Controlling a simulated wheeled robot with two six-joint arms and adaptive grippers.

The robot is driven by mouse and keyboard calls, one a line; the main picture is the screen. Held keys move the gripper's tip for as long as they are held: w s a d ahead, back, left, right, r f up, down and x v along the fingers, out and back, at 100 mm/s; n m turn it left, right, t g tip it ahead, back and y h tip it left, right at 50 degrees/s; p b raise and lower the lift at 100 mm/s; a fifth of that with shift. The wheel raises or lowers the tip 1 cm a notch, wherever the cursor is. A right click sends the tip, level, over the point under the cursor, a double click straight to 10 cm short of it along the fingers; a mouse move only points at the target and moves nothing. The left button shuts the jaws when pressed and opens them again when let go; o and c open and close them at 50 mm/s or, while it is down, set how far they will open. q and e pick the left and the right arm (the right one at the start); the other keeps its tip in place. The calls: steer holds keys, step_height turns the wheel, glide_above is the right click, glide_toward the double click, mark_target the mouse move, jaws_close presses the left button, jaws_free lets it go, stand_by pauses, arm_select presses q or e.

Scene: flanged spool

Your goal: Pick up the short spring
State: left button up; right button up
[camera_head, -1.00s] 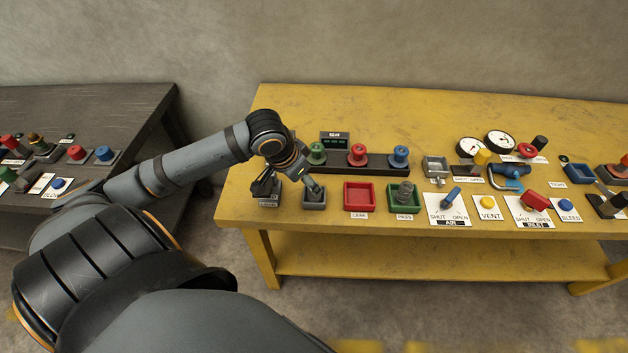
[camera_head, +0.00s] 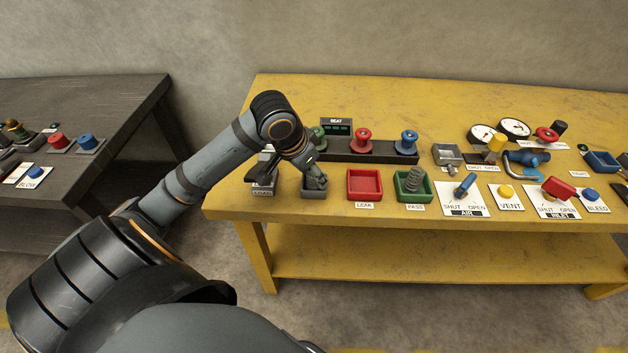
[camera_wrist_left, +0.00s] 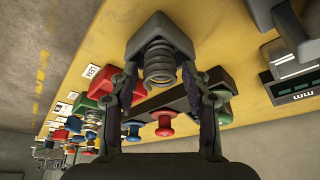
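A grey coil spring (camera_wrist_left: 160,64) stands in a small grey tray (camera_wrist_left: 133,42) in the left wrist view. My left gripper (camera_wrist_left: 166,85) is open there, with one finger on each side of the spring and gaps between. In the head view my left gripper (camera_head: 316,183) is down at the same grey tray (camera_head: 314,194), and its fingers hide that spring. Another coil spring (camera_head: 413,182) stands in the green PASS tray (camera_head: 411,200); I cannot compare their lengths surely. My right gripper is not in view.
The red LEAK tray (camera_head: 364,184) beside the grey tray is empty. A dark rack (camera_head: 340,154) with green, red and blue spools stands close behind. A black lever device (camera_head: 263,175) is just left. Switches, buttons and gauges fill the right side.

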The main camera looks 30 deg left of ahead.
arm_select(q)
steer(key=c, duration=0.8)
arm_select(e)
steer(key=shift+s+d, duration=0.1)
arm_select(q)
steer(key=shift+r, duration=0.45)
step_height(320, 180, up, 3)
steer(key=shift+f+p, duration=0.1)
steer(key=shift+p, duration=0.4)
arm_select(e)
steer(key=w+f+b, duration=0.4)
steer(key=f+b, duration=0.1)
steer(key=b, duration=0.2)
arm_select(q)
steer(key=shift+s+d+r+b, duration=0.6)
steer(key=shift+s+r, duration=1)
steer(key=shift+s, duration=0.65)
steer(key=shift+s+d+r+b, duration=0.6)
steer(key=shift+s+r, duration=0.95)
steer(key=shift+s, duration=0.65)
steer(key=shift+s+d+r+b, duration=0.45)
steer(key=shift+s+d+r, duration=0.25)
steer(key=shift+s+r, duration=1.25)
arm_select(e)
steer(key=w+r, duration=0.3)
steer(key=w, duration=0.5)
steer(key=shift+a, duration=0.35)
